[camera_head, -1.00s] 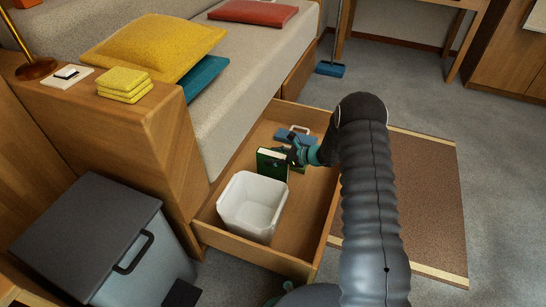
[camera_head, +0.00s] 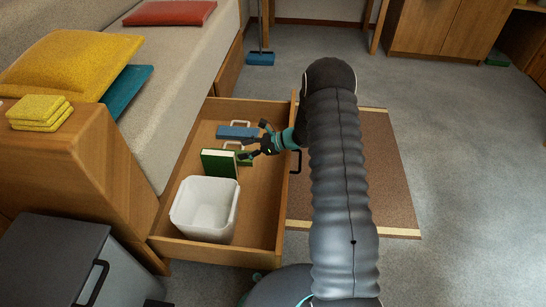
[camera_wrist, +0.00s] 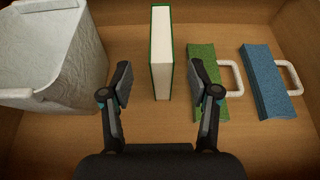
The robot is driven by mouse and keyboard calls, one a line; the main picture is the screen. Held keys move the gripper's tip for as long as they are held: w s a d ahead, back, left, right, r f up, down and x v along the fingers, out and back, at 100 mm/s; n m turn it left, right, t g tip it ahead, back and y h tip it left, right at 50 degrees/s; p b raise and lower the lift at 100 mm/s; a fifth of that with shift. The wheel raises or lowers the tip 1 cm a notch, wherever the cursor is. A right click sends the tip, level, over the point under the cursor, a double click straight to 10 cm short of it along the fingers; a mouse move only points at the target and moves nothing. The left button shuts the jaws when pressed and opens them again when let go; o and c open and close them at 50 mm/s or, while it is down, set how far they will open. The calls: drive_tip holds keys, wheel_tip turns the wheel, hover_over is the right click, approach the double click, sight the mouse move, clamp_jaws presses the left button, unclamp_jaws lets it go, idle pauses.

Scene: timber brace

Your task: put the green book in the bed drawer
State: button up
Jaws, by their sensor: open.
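The green book (camera_head: 220,163) stands upright in the open bed drawer (camera_head: 262,218), between a white bin and a green handled block. In the wrist view the book (camera_wrist: 161,50) shows its pale page edge between green covers, ahead of the fingers. My gripper (camera_head: 256,145) is over the drawer, to the right of and slightly behind the book. In the wrist view my gripper (camera_wrist: 160,90) is open, with its two fingers apart and nothing held. The near end of the book lies about level with the fingertips in that view; the exact gap cannot be told.
Also in the drawer are the white bin (camera_head: 205,208), the green handled block (camera_wrist: 208,75) and a blue handled block (camera_head: 237,132). The drawer walls surround them. A grey lidded bin (camera_head: 50,255) stands at lower left. The floor to the right is clear.

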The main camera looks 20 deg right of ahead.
drive_tip(key=s+a+r+n+g+h, duration=0.2)
drive_tip(key=s+r+n, duration=0.5)
drive_tip(key=r, duration=0.5)
drive_tip(key=s+a+r+n+g+h, duration=0.15)
drive_tip(key=s+r+n, duration=0.35)
drive_tip(key=s+r, duration=0.5)
drive_tip(key=s+d+r+n+t+h, duration=0.1)
drive_tip(key=s+d+r+n+h, duration=0.1)
drive_tip(key=s, duration=0.5)
drive_tip(key=s+d+r+n+t+h, duration=0.1)
drive_tip(key=s+d+r+n+h, duration=0.2)
drive_tip(key=s, duration=0.5)
drive_tip(key=s+d+r+n+t+h, duration=0.2)
drive_tip(key=s+d+r+n+h, duration=0.1)
drive_tip(key=s+r+n+h, duration=0.1)
drive_tip(key=s+r+n, duration=0.1)
drive_tip(key=s+r, duration=0.1)
drive_tip(key=s, duration=0.1)
drive_tip(key=shift+s+r, duration=0.15)
drive_tip(key=shift+r, duration=0.05)
drive_tip(key=shift+c, duration=0.3)
